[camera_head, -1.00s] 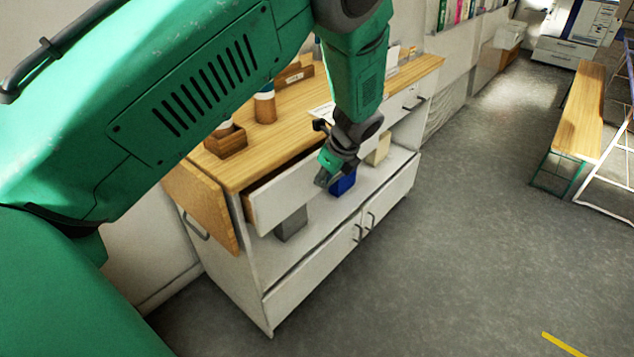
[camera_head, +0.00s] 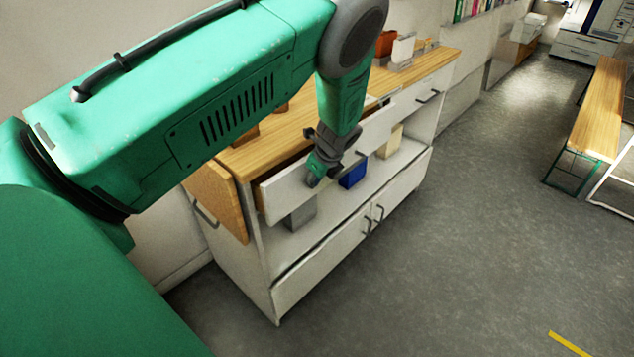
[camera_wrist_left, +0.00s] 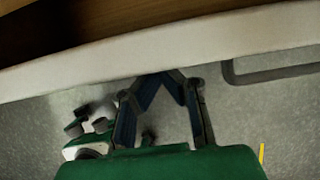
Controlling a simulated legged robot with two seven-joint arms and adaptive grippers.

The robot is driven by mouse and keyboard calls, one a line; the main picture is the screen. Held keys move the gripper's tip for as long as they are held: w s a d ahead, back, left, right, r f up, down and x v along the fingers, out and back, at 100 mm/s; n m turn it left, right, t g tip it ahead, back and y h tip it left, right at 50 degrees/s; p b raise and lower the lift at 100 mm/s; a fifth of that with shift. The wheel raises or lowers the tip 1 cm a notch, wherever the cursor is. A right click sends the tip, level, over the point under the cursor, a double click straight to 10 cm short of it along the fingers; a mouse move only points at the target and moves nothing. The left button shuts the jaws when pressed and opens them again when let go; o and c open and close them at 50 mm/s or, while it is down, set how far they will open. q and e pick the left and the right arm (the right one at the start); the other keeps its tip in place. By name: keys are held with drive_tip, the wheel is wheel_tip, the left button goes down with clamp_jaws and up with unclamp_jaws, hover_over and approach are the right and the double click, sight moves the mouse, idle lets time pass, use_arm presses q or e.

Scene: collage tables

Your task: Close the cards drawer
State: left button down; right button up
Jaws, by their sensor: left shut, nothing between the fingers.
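The white drawer (camera_head: 283,193) stands partly pulled out under the wooden top of the cabinet; I cannot read a label that marks it as the cards drawer. My left gripper (camera_head: 313,181) is shut and empty, its fingers at the drawer's front face. In the left wrist view, the drawer's white front edge (camera_wrist_left: 150,48) runs across above the gripper fingers (camera_wrist_left: 163,78), and the dark drawer inside shows behind it. The fingertips look close to the front, but I cannot tell whether they touch. The drawer handle (camera_wrist_left: 272,75) is right of the fingers. My right gripper is not in view.
A grey box (camera_head: 301,214), a blue box (camera_head: 353,174) and a cream box (camera_head: 390,141) stand on the open shelf below. Lower doors with handles (camera_head: 373,219) are shut. A bench (camera_head: 600,110) stands at the right, with clear floor between.

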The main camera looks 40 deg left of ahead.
use_arm(q)
drive_tip(key=a, duration=0.4)
drive_tip(key=shift+w+a, duration=0.2)
drive_tip(key=shift+a, duration=0.15)
drive_tip(key=shift+r, duration=0.1)
